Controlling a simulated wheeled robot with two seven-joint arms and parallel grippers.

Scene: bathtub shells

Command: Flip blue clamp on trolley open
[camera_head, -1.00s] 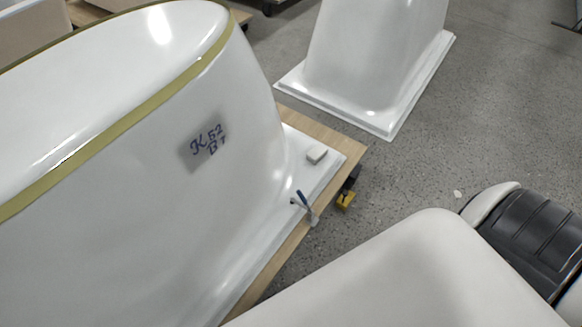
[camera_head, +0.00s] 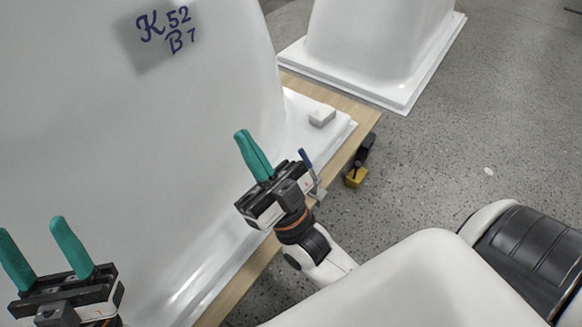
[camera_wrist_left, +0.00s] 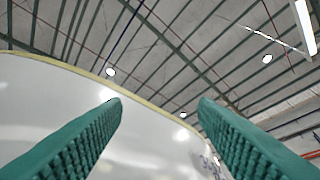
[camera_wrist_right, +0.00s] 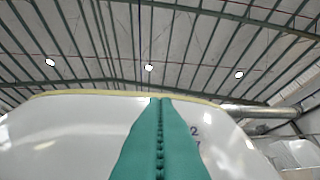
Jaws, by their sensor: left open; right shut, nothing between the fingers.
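The blue-handled clamp (camera_head: 307,161) sits at the edge of the wooden trolley (camera_head: 262,262), its handle standing up and tilted. Its lower part is partly hidden by my right gripper. My right gripper (camera_head: 241,134) is shut and empty, fingers pointing up, just left of the clamp in the head view; contact cannot be told. Its green fingers press together in the right wrist view (camera_wrist_right: 160,102). My left gripper (camera_head: 30,226) is open and empty at the lower left, in front of the white shell. Its spread fingers show in the left wrist view (camera_wrist_left: 160,100).
A large white bathtub shell (camera_head: 150,130) marked "K 52 B7" stands on the trolley. A yellow and black caster (camera_head: 356,177) shows below the trolley edge. Another shell (camera_head: 375,45) stands behind. Grey floor is open at right.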

